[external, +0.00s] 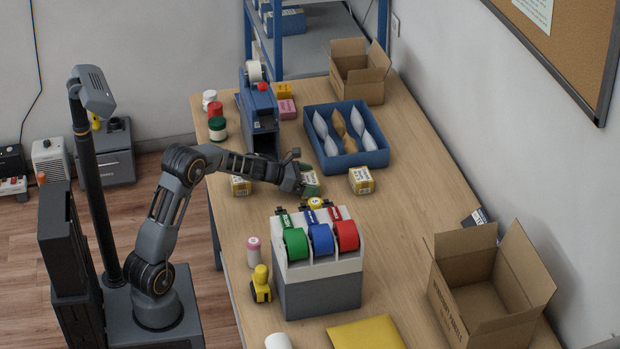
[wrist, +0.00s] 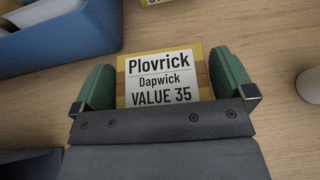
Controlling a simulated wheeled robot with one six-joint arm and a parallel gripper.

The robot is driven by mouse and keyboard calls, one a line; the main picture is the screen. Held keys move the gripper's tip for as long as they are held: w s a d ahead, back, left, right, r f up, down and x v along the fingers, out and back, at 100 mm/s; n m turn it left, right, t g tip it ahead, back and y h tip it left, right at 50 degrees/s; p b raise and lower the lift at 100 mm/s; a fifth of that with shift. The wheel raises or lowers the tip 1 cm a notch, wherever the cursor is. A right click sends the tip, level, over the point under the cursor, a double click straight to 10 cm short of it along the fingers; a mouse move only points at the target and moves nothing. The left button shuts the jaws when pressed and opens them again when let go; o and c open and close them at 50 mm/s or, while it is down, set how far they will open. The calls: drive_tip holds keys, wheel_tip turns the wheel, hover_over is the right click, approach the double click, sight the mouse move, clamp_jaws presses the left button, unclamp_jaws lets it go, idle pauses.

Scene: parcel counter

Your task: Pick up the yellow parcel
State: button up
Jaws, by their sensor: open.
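A yellow parcel with a white label reading "Plovrick Dapwick VALUE 35" (wrist: 162,78) lies on the counter in the wrist view. My gripper (wrist: 163,70) is open, with one green finger on each side of this parcel. I cannot tell whether the fingers touch it. In the external view my gripper (external: 308,182) is low over the counter and mostly hides that parcel. Another yellow parcel with a white label (external: 361,181) lies a little to the right; its edge shows at the top of the wrist view (wrist: 155,2). A third labelled yellow parcel (external: 240,186) lies left, under my arm.
A blue bin of pouches (external: 376,158) stands just beyond my gripper. A tape dispenser with green, blue and red rolls (external: 318,290) stands in front. Open cartons (external: 362,88) (external: 480,300) stand at the back and right. A yellow envelope (external: 366,333) lies in front. The counter's right middle is clear.

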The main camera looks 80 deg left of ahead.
drive_tip(key=shift+c, duration=0.2)
drive_tip(key=c, duration=0.8)
drive_tip(key=shift+o, duration=0.2)
drive_tip(key=shift+r, duration=0.1)
